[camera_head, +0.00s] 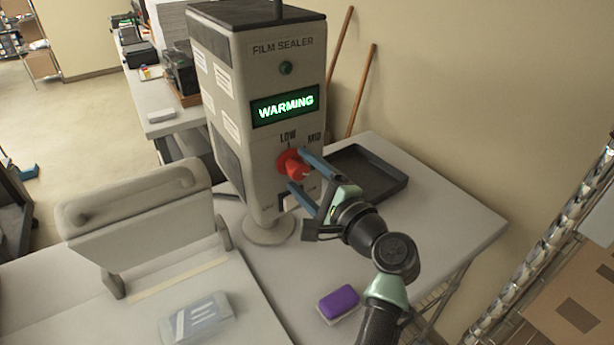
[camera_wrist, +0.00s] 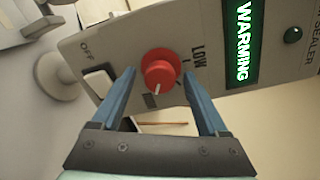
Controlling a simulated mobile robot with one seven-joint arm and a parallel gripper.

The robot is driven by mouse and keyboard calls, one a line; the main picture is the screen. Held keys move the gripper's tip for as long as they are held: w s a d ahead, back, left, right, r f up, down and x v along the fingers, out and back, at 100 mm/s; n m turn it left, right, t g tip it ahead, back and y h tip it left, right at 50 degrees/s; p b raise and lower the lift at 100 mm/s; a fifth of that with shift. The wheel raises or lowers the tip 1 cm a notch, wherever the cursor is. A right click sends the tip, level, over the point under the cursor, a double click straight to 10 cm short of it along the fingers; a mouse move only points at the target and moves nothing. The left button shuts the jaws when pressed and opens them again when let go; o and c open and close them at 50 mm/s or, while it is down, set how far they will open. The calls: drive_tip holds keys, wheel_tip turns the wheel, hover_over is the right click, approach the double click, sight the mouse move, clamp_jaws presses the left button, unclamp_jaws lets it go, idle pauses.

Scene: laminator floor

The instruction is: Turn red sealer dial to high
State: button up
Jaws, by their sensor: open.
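The film sealer (camera_head: 235,130) is a tall pale box with a green display (camera_head: 286,105) reading WARMING. Its red dial (camera_head: 292,163) sits low on the front, with LOW above it and MID to its upper right. A lower-right label is too small to read. My gripper (camera_head: 298,168) is open at the dial, one blue finger above it and one below. In the wrist view the red dial (camera_wrist: 158,72) lies between the two fingers, with a visible gap to the right one. Its white pointer line faces the bottom of that picture, towards an unreadable dark label.
A switch (camera_wrist: 98,82) marked OFF sits beside the dial. A black tray (camera_head: 368,172) lies on the table at right. A purple block (camera_head: 339,301) lies at the front, and a grey lidded machine (camera_head: 140,215) stands at left. A metal rack (camera_head: 545,240) stands at far right.

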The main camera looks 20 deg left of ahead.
drive_tip(key=shift+s+d+f+b, duration=0.15)
drive_tip(key=shift+s+d+b, duration=0.2)
drive_tip(key=shift+d, duration=0.15)
drive_tip(key=b+v, duration=0.4)
drive_tip(key=v, duration=0.7)
drive_tip(key=shift+s+d, duration=0.25)
drive_tip(key=shift+d, duration=0.05)
drive_tip(key=d+r+n+t+h+b, duration=0.4)
drive_tip(key=r+n+t+h, duration=0.4)
drive_tip(key=r, duration=0.6)
drive_tip(key=s+d+r+n+t+h+b, duration=0.2)
drive_tip(key=s+r+t+h, duration=0.4)
drive_tip(key=s+r, duration=0.7)
drive_tip(key=d+r+n+t, duration=0.1)
drive_tip(key=t, duration=0.1)
drive_tip(key=shift+d+r+n+t, duration=0.2)
drive_tip(key=shift+n+t, duration=0.2)
